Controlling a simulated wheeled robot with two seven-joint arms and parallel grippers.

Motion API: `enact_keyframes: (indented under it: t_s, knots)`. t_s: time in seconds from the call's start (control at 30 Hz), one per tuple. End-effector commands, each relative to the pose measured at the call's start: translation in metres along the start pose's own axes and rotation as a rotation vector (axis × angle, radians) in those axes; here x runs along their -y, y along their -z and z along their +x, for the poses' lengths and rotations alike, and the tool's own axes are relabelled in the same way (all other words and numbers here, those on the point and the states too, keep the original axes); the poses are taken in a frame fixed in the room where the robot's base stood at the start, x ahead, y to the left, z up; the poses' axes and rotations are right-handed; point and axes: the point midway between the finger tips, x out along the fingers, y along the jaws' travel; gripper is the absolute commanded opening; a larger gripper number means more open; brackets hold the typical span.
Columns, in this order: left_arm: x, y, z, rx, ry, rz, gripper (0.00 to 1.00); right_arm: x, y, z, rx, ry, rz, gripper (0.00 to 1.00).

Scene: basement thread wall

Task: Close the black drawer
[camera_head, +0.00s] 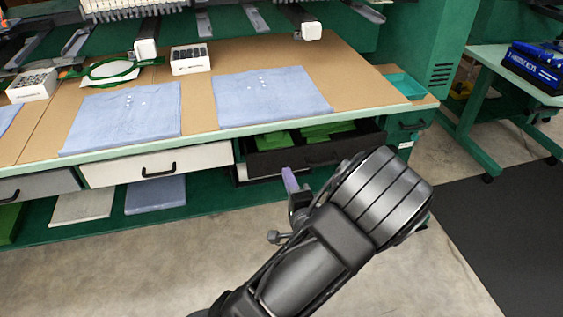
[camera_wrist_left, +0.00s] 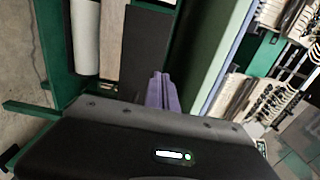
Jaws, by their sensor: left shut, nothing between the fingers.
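The black drawer (camera_head: 268,162) sits under the right part of the worktable and is pulled out, with folded green cloths (camera_head: 325,131) showing inside. My left gripper (camera_head: 290,180), with purple fingers, is in front of the drawer and a little below its front edge. Its fingers are together and empty; I cannot tell whether they touch the drawer. My left forearm hides part of the drawer's right side. In the left wrist view the shut purple fingers (camera_wrist_left: 161,90) point toward a dark panel (camera_wrist_left: 144,48), which looks like the drawer front. My right gripper is not in view.
A white drawer (camera_head: 110,170) with a black handle is left of the black one. Blue cloths (camera_head: 270,95) lie on the tabletop (camera_head: 350,85) above. A green bin (camera_head: 406,86) is at its right end. Bare floor (camera_head: 120,265) lies in front.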

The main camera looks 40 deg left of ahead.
Motion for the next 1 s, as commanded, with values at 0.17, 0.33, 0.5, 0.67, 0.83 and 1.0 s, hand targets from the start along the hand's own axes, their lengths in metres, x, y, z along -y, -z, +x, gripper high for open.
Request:
enact_keyframes:
  t_s: [0.17, 0.33, 0.5, 0.67, 0.83, 1.0]
  knots:
    - [-0.002, -0.001, 0.036, 0.004, 0.001, -0.001, 0.00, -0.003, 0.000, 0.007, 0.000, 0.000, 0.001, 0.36]
    - [-0.002, -0.001, 0.060, 0.003, 0.000, -0.001, 0.00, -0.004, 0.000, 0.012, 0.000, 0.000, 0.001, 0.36]
    - [-0.001, -0.001, 0.070, 0.001, 0.000, 0.000, 0.00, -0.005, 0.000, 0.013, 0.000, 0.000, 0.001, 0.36]
    - [0.000, 0.000, 0.071, 0.000, -0.001, 0.000, 0.00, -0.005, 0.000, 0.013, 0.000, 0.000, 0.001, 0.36]
    - [0.000, 0.000, 0.071, 0.000, -0.001, 0.001, 0.00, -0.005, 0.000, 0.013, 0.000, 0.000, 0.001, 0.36]
    - [0.001, -0.001, 0.087, 0.002, 0.001, 0.001, 0.00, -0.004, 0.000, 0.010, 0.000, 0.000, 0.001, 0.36]
